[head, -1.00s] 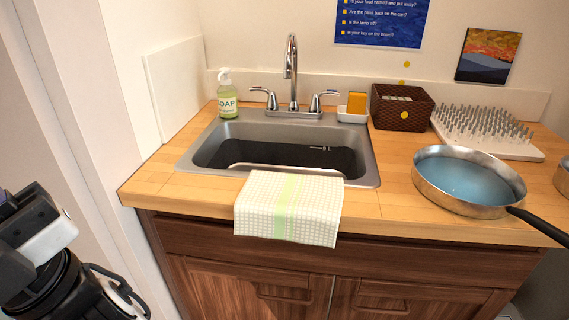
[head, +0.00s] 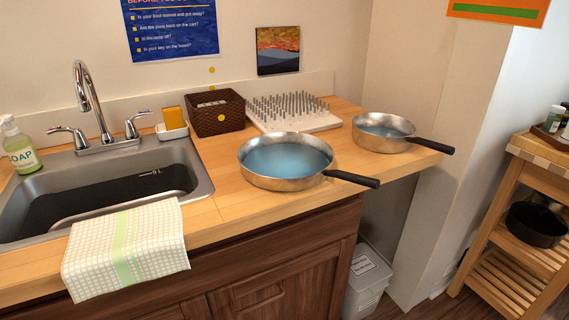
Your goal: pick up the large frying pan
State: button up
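Two metal frying pans with blue insides and black handles sit on the wooden counter in the head view. The larger-looking frying pan (head: 286,183) is near the front edge, right of the sink, with its handle (head: 352,179) pointing right and reaching toward the counter's edge. A smaller-looking pan (head: 381,146) stands behind it to the right, its handle also pointing right, out past the counter's edge. The two pans are apart. My gripper is not in view.
The sink (head: 203,190) with a draped towel (head: 125,245) is at left. A brown basket (head: 217,127) and a spiked drying rack (head: 292,121) stand behind the pans. A bin (head: 367,282) is below the counter's right end. A wooden cart (head: 540,262) stands at far right.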

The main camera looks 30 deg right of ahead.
aim_at(286, 161)
jog(key=l+z, duration=0.6)
jog(key=z, duration=0.15)
jog(key=i+l+z, duration=0.15)
jog(key=l+z, duration=0.25)
jog(key=j, duration=0.1)
